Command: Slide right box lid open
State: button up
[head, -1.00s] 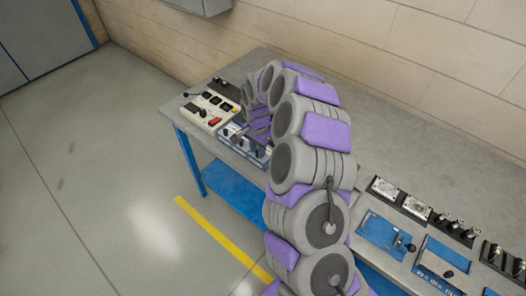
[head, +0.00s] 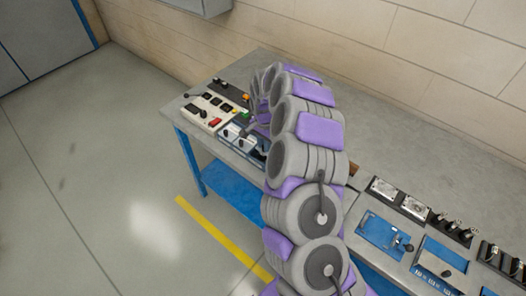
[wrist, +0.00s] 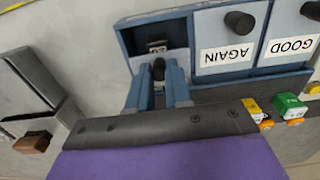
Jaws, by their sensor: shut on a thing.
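In the wrist view a blue box has three compartments side by side, its rim (wrist: 150,18) facing me. Two pale lids with black knobs, marked AGAIN (wrist: 226,37) and GOOD (wrist: 294,35) upside down, cover two of them. The leftmost compartment in the picture is partly open, with a dark inside and a small item (wrist: 157,46) in it. My gripper (wrist: 158,78) has its blue fingers on either side of a black knob (wrist: 158,67) there, shut on it. The lid below the knob is mostly hidden by my gripper. In the head view my arm hides the gripper; part of the box (head: 238,140) shows.
A green block (wrist: 288,105), with yellow and orange blocks beside it, lies right of my gripper. A brown block (wrist: 32,142) is at the left. In the head view a control panel (head: 208,112) stands beyond the box, and more panels (head: 382,232) line the bench's near right.

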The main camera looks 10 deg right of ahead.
jog(key=shift+w+d, duration=0.95)
jog(key=shift+d, duration=0.25)
jog(key=o, duration=0.7)
notch_tip(320, 180, up, 7)
jog(key=p, duration=0.3)
